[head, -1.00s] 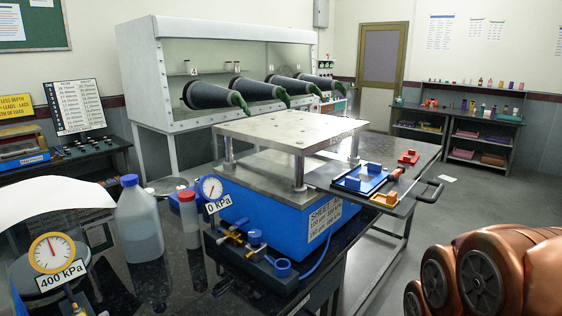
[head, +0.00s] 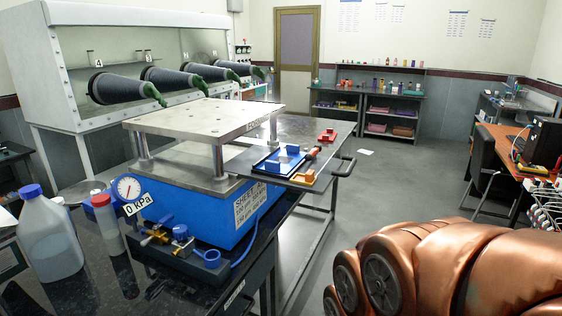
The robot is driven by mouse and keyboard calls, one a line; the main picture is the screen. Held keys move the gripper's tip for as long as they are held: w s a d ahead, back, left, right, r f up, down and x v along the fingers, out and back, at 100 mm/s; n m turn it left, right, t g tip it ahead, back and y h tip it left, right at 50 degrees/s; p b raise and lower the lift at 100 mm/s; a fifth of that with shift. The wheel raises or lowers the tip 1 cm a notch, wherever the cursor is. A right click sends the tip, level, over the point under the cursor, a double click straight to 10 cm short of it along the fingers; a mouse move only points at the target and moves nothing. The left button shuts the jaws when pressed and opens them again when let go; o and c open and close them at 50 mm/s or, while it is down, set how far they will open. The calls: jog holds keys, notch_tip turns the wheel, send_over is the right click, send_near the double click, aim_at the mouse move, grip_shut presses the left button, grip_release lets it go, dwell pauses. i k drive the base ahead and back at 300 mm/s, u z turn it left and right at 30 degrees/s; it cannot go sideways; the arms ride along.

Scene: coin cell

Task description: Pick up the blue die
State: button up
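The blue die (head: 268,166) is a flat blue plate with light-blue blocks on it. It appears to lie on the grey shelf (head: 284,181) at the right side of the press, between an orange piece and a red piece. My gripper is not in view, so nothing shows it near the die.
The press's metal top plate (head: 205,114) stands on posts just left of the die. A dark handle (head: 343,166) sticks out at right. Open floor (head: 400,185) lies right of the bench.

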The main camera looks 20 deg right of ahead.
aim_at(283, 162)
jog(key=u, duration=0.55)
jog(key=k, duration=1.25)
jog(key=z, duration=0.2)
jog(key=i, duration=1.3)
jog(key=u, duration=0.75)
jog(key=i, duration=0.45)
jog(key=u, duration=0.45)
